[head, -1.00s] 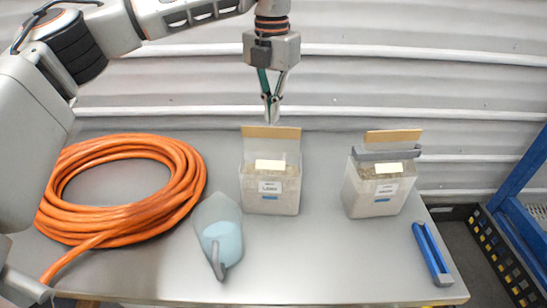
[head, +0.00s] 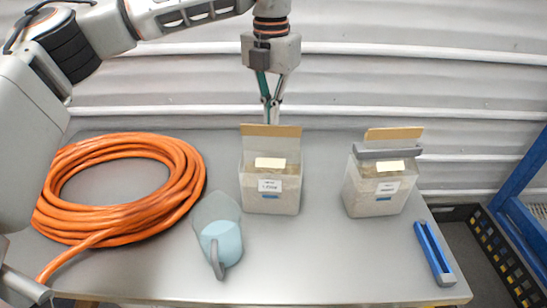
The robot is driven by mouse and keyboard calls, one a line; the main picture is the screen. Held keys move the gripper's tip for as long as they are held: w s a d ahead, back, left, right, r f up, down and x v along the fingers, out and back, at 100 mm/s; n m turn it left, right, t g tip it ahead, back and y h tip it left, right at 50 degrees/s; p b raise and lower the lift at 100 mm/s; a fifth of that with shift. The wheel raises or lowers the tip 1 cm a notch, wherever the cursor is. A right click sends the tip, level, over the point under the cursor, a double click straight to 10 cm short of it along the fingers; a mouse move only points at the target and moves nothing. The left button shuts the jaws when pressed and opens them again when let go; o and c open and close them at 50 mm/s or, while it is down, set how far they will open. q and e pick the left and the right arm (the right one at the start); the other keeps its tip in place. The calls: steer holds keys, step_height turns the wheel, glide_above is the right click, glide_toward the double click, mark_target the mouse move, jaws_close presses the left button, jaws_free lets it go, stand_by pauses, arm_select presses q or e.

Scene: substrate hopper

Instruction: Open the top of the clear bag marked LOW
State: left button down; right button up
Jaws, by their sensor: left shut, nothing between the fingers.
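A clear bag (head: 285,197) of pale material stands upright at the middle of the table. It has a tan strip (head: 271,130) along its top, a cream patch and a small white label whose print is too small to read surely. A second similar bag (head: 374,200) stands to its right, with a grey bar (head: 386,153) across its top below a tan strip. My left gripper (head: 270,118) points down just above or behind the middle bag's tan strip. Its fingers are shut with nothing between them; I cannot tell whether the tips touch the strip. My right gripper is not in view.
A coiled orange hose (head: 180,185) fills the table's left side. A blue bar (head: 434,254) lies at the right edge. The table (head: 330,265) is clear in front of the bags.

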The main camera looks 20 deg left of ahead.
arm_select(q)
steer(key=shift+s+d+b, duration=0.2)
steer(key=shift+s+b, duration=0.25)
steer(key=shift+s, duration=0.5)
steer(key=shift+s+d+b, duration=0.2)
steer(key=shift+s+b, duration=0.2)
steer(key=shift+s, duration=0.5)
steer(key=shift+s+d+b, duration=0.2)
steer(key=shift+s+b, duration=0.25)
steer(key=shift+s, duration=0.5)
steer(key=shift+s+d+f+b, duration=0.2)
steer(key=shift+s+b, duration=0.2)
steer(key=shift+s, duration=0.4)
steer(key=shift+s+d+f+b, duration=0.2)
steer(key=shift+s+b, duration=0.25)
steer(key=shift+s, duration=0.35)
steer(key=shift+s+d+f+b, duration=0.15)
steer(key=shift+s+f+b, duration=0.2)
steer(key=shift+s, duration=0.45)
steer(key=shift+r, duration=0.15)
